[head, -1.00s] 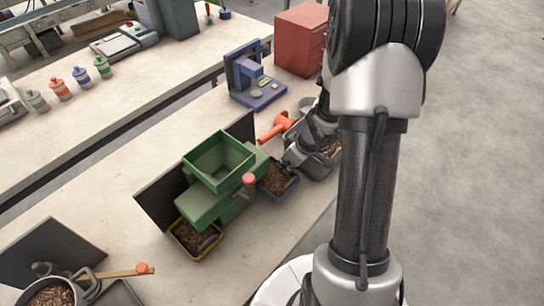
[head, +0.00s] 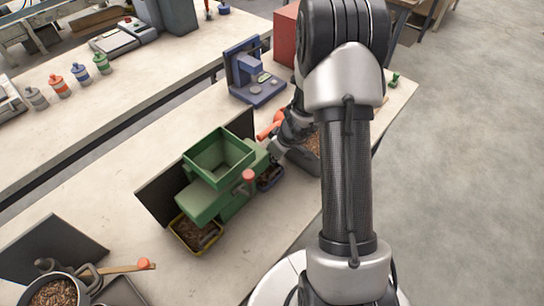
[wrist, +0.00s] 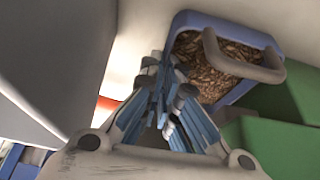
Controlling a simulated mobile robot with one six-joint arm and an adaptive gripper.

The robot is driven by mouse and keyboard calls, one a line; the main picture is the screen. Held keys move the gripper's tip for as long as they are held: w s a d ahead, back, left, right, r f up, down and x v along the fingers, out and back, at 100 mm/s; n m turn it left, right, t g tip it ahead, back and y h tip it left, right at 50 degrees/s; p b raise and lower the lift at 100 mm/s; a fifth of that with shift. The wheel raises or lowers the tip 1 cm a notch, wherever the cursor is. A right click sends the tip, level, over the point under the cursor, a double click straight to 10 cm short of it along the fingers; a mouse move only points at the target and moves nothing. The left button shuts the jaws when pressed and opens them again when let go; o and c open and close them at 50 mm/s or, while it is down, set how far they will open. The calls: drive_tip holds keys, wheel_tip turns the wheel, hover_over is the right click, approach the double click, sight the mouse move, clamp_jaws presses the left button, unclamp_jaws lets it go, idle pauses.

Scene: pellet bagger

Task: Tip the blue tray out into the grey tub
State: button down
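The blue tray (wrist: 268,40) holds brown pellets and has a grey bar handle (wrist: 243,66). It shows at the top right of the wrist view, and its rim shows partly hidden behind the green bagger in the head view (head: 270,180). My gripper's fingers (wrist: 165,72) converge with their tips close together beside the tray, left of the handle and apart from it; nothing shows held between them. In the head view my wrist is just above the tray. The grey tub (head: 299,163) with pellets stands right of the tray, partly hidden by my arm.
The green bagger (head: 215,180) stands directly left of the blue tray, with a yellow tray (head: 197,245) at its other side. An orange thing (head: 268,130) lies behind my wrist. A blue scale (head: 252,75) and a red cabinet (head: 284,38) are farther back.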

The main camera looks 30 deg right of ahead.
drive_tip(key=c, duration=2.3)
unclamp_jaws()
drive_tip(key=shift+f, duration=0.1)
drive_tip(key=o, duration=0.5)
